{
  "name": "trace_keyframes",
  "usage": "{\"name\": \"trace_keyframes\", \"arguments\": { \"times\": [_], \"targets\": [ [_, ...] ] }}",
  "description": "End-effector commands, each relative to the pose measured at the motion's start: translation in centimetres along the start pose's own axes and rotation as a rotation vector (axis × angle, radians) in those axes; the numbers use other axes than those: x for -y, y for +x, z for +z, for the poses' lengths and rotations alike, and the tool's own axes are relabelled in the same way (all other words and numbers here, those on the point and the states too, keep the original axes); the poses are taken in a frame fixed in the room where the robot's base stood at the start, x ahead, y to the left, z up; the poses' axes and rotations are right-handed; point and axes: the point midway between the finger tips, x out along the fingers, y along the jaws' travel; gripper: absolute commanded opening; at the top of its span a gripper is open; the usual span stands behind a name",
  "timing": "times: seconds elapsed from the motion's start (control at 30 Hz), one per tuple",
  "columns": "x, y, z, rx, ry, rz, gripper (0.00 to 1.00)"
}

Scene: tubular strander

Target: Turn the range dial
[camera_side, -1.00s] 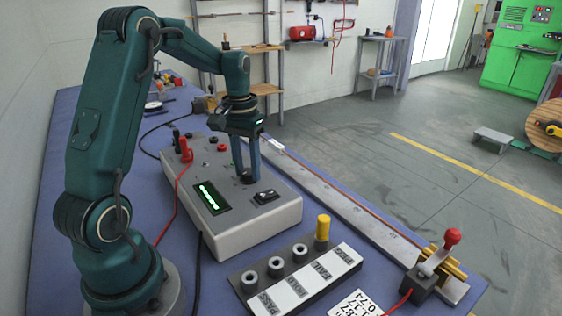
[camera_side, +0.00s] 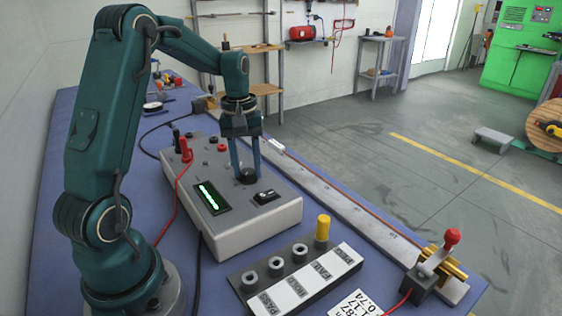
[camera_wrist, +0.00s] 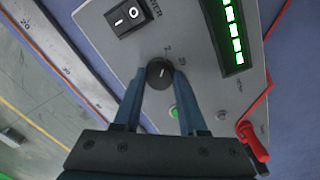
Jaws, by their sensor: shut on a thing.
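The range dial is a round black knob (camera_side: 247,176) on the top panel of the grey meter box (camera_side: 255,225). In the wrist view the dial (camera_wrist: 159,73) shows a light pointer line, with small marks around it. My gripper (camera_side: 247,172) points down over the dial. In the wrist view its two blue fingers (camera_wrist: 160,76) stand on either side of the dial and are shut on it. The fingers hide part of the dial's sides.
The box carries a lit green display (camera_side: 208,198), a rocker switch (camera_side: 265,196) and a red plug (camera_side: 186,150) with a red lead. A block with a yellow peg (camera_side: 322,230) stands in front. A long rail (camera_side: 340,205) with a red-knobbed clamp (camera_side: 452,237) runs along the right.

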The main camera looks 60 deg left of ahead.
Motion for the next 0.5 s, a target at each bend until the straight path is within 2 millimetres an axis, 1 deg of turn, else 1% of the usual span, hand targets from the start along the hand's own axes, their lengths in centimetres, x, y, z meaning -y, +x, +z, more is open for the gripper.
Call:
{"name": "trace_keyframes", "arguments": {
  "times": [0.33, 0.37, 0.4, 0.43, 0.5],
  "targets": [
    [-0.02, -0.09, 0.01, 0.0, -0.005, 0.002, 0.0],
    [-0.02, -0.09, 0.0, 0.0, -0.005, 0.002, 0.49],
    [-0.02, -0.09, 0.0, 0.0, -0.005, 0.002, 0.64],
    [-0.02, -0.08, 0.0, 0.0, -0.005, 0.002, 0.71],
    [-0.01, -0.07, 0.0, 0.0, -0.004, 0.001, 0.71]
  ]
}}
